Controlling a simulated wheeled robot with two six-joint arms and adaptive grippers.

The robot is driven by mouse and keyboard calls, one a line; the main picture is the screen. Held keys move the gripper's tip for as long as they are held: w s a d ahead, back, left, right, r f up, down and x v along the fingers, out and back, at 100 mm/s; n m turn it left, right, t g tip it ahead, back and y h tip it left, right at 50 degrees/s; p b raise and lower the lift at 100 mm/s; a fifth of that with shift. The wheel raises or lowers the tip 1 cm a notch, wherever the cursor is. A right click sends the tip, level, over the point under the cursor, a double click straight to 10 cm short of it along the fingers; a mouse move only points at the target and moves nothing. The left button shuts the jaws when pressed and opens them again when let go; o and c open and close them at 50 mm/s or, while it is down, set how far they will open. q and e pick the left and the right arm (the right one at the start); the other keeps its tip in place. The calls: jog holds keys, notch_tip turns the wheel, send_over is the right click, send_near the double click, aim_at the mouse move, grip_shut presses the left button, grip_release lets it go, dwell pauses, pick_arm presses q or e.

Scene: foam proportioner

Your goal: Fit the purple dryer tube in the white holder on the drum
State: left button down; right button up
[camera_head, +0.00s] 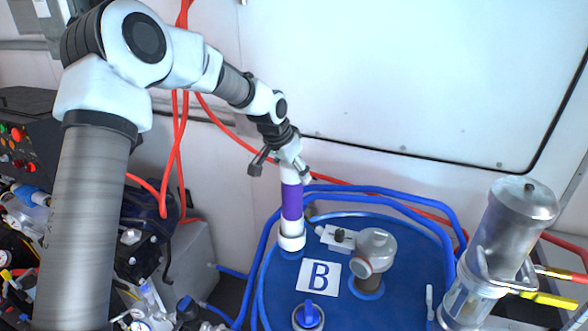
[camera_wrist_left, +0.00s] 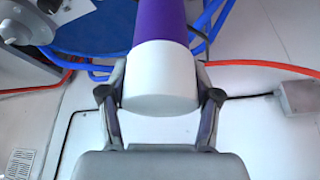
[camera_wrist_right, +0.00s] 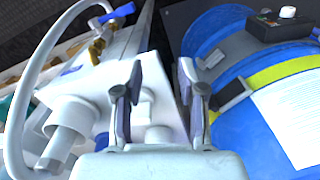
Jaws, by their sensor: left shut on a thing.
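The purple dryer tube (camera_head: 291,203) stands about upright over the left part of the blue drum lid (camera_head: 338,221). My left gripper (camera_head: 284,168) is shut on its white upper end. The left wrist view shows this white cap (camera_wrist_left: 160,78) between the two fingers, with the purple part (camera_wrist_left: 159,22) beyond. The tube's lower end meets the white holder (camera_head: 291,240) on the drum; I cannot tell how deep it sits. My right gripper (camera_wrist_right: 158,75) is open and empty in the right wrist view; it is outside the head view.
On the lid, a grey capped fitting (camera_head: 376,250), a "B" label (camera_head: 318,276) and a blue valve (camera_head: 309,314) stand close to the tube. Blue hoses (camera_head: 400,203) curve around the lid. A clear-and-metal canister (camera_head: 510,235) stands at right. Red hoses (camera_head: 178,130) hang behind my left arm.

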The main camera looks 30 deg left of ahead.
pick_arm(q)
jog(key=shift+s+r, duration=0.15)
jog(key=shift+s, duration=0.1)
jog(key=shift+w, duration=0.15)
jog(key=shift+p, duration=0.3)
dwell(0.5)
dwell(0.3)
jog(key=shift+f, duration=0.65)
jog(key=c, duration=0.5)
grip_release()
jog(key=shift+s, duration=0.2)
